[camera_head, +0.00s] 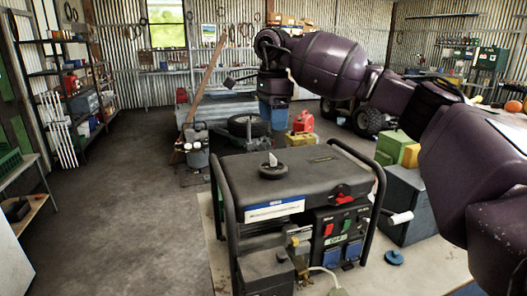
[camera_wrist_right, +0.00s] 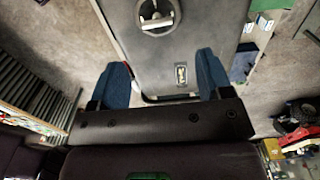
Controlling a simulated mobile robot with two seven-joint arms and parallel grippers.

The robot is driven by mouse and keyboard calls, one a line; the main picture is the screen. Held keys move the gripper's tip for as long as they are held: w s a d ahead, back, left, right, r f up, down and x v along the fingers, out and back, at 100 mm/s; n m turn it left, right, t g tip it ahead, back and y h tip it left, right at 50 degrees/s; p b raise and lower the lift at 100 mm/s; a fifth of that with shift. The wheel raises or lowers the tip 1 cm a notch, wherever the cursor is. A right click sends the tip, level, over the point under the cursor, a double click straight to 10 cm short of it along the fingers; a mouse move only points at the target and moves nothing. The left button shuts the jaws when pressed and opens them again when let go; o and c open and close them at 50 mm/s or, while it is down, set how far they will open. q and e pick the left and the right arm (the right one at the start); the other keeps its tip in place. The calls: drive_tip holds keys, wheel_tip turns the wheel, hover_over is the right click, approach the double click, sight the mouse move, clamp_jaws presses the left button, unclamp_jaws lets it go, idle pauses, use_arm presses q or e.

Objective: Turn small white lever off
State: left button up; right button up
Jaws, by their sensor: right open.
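The small white lever (camera_head: 273,159) sticks up from the round dark cap (camera_head: 273,171) on top of the black generator (camera_head: 310,175). In the right wrist view the cap (camera_wrist_right: 157,17) is at the top edge, with a pale lever (camera_wrist_right: 156,14) across it. My right gripper (camera_head: 274,114) points down beyond the cap in the head view, apart from it. Its blue fingers (camera_wrist_right: 165,84) are spread in the wrist view, with only the generator's top below and nothing between them. My left gripper is not in view.
The generator's tubular frame (camera_head: 226,205) rises around its top. A white pull handle (camera_head: 401,218) sticks out at its right. A grey box (camera_head: 405,205) stands on the bench beside it. Open floor (camera_head: 110,200) lies to the left.

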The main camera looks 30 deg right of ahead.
sight(273, 156)
drive_tip(key=f, duration=0.3)
drive_tip(key=shift+s+f, duration=0.4)
wheel_tip(273, 156, down, 5)
drive_tip(key=shift+f+p, duration=0.1)
drive_tip(key=shift+p, duration=0.25)
drive_tip(key=shift+w+f, duration=0.1)
drive_tip(key=shift+f, duration=0.75)
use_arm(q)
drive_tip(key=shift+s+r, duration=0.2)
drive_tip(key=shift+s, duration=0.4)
use_arm(e)
drive_tip(key=c, duration=0.9)
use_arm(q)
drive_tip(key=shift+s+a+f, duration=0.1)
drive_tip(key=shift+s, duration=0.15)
